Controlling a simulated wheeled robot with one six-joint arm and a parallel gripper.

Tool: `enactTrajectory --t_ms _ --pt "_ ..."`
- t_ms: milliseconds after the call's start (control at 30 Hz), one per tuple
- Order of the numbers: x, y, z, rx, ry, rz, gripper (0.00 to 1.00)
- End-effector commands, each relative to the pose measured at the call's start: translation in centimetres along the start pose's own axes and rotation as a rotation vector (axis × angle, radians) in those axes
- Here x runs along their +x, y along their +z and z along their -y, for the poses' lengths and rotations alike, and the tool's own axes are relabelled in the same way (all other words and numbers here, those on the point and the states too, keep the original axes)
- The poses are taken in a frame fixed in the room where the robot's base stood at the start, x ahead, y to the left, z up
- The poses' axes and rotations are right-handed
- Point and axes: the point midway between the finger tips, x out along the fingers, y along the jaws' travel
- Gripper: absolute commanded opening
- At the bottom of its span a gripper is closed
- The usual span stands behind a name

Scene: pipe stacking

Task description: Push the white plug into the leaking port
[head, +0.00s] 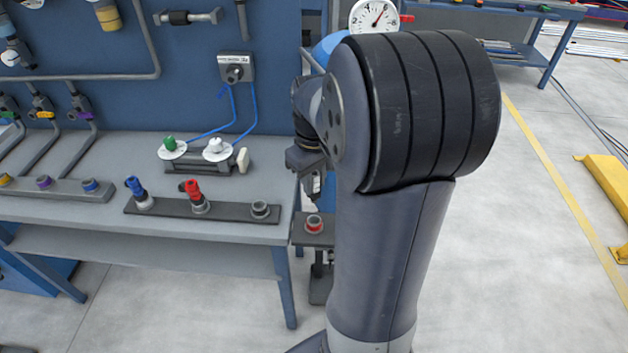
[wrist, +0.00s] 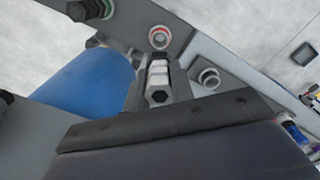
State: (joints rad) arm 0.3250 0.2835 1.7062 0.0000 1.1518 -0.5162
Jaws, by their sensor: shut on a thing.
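My gripper (wrist: 158,82) is shut on a pale, ribbed piece that looks like the white plug (wrist: 157,72). In the head view my gripper (head: 312,180) hangs past the bench's right end, partly hidden by my arm. Below it a red-ringed port (head: 314,224) sits on a small stand. The same port (wrist: 158,37) shows just beyond the fingertips in the wrist view, apart from the plug. No leak is visible, so I cannot confirm which port leaks.
A dark rail (head: 165,207) on the bench holds a blue plug (head: 136,187), a red plug (head: 192,190) and an empty socket (head: 260,210). Two discs with blue hoses (head: 235,108) stand behind it. A blue rounded body (wrist: 90,85) lies left in the wrist view.

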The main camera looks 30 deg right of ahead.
Motion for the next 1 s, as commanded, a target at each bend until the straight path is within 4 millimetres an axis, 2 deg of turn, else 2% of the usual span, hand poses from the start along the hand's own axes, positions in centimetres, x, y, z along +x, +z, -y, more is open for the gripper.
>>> enactTrajectory --t_ms 167,1000 --pt "-0.7 0.0 0.0 0.000 0.000 0.000 0.00" --pt "-7.5 0.0 0.0 0.000 0.000 -0.001 0.00"
